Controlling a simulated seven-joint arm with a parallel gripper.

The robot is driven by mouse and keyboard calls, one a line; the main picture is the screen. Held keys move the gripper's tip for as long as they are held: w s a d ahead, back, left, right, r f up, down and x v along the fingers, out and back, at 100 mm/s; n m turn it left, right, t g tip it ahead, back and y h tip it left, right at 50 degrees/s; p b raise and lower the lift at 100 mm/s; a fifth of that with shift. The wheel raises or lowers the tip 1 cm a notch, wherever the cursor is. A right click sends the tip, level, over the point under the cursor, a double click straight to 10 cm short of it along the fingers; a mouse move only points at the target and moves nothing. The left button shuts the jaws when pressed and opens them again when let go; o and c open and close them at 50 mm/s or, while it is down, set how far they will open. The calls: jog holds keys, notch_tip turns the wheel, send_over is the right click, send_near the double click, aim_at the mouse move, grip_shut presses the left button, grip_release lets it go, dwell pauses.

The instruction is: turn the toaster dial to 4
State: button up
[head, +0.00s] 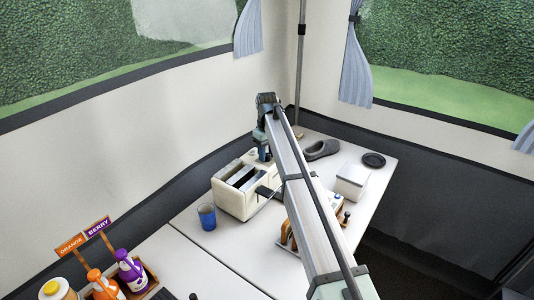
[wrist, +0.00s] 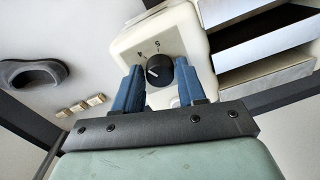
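The cream toaster (head: 232,204) stands on the white table in the head view, its slots facing up. Its end panel (wrist: 130,45) shows in the wrist view with a round black dial (wrist: 158,70). A white mark on the dial lies on its left side; I cannot tell exactly which number it points at. A 4 and a 5 are printed beyond the dial. My gripper (wrist: 159,80) is open, with one blue finger on each side of the dial and narrow gaps visible. I cannot tell how deep the fingers reach around it. In the head view my arm hides the dial.
A blue cup (head: 207,216) stands by the toaster's near side. A white box (head: 352,181), a dark shoe-like item (head: 321,150) and a black disc (head: 373,160) lie to the right. A bottle crate (head: 147,284) is at lower left. The tent wall is close behind.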

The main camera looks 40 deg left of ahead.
aim_at(267, 155)
jog(key=o, duration=0.3)
notch_tip(267, 155, up, 14)
dwell(0.7)
jog(key=shift+f, duration=0.15)
dwell(0.3)
